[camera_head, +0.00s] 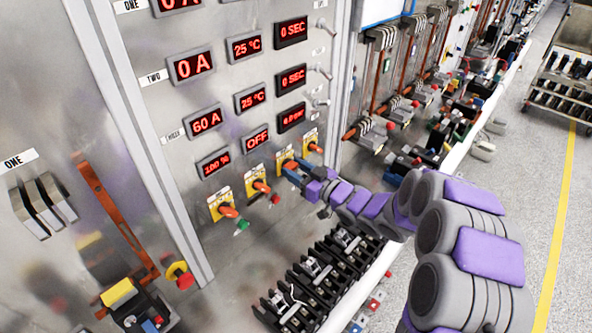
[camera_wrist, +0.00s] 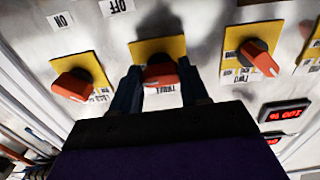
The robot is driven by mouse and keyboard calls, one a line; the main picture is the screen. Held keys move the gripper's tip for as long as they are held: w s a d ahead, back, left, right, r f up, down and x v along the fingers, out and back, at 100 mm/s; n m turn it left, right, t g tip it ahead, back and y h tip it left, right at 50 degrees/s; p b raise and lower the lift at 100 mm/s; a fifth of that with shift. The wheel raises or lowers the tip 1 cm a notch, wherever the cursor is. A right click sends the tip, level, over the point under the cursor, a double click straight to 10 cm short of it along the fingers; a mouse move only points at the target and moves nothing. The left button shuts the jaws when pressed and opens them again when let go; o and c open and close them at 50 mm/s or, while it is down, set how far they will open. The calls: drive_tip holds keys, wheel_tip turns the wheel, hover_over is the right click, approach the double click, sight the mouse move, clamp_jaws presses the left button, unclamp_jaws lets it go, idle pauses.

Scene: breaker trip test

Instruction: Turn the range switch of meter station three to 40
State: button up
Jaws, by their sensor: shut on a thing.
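The range switch of station three (camera_wrist: 160,74) is an orange-red knob on a yellow plate, with an upside-down label that seems to read THREE in the wrist view. It also shows in the head view on its yellow plate (camera_head: 283,156), partly covered by my fingers. My gripper (camera_wrist: 160,84) is shut on this knob, with one dark finger on each side. In the head view my gripper (camera_head: 291,168) reaches the panel from the right. The scale marks around the knob are too small or hidden to read. A red display (camera_head: 206,121) in the third row reads 60 A.
Similar orange knobs stand close on both sides: one (camera_head: 262,187) to the left and one (camera_head: 314,147) to the right in the head view. Further left is another (camera_head: 228,211). Black terminal blocks (camera_head: 318,275) lie below the panel.

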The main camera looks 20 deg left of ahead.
drive_tip(key=shift+f+n+b, duration=0.1)
drive_tip(key=shift+n+b, duration=0.2)
drive_tip(key=n+b, duration=0.6)
drive_tip(key=n, duration=0.1)
drive_tip(key=shift+d+n+b, duration=0.1)
drive_tip(key=shift+n+b, duration=0.25)
drive_tip(key=shift+n, duration=0.35)
drive_tip(key=o, duration=1.1)
drive_tip(key=shift+c, duration=0.2)
drive_tip(key=p+v, duration=0.2)
drive_tip(key=v, duration=1.5)
drive_tip(key=shift+d, duration=0.2)
drive_tip(key=shift+s, duration=0.1)
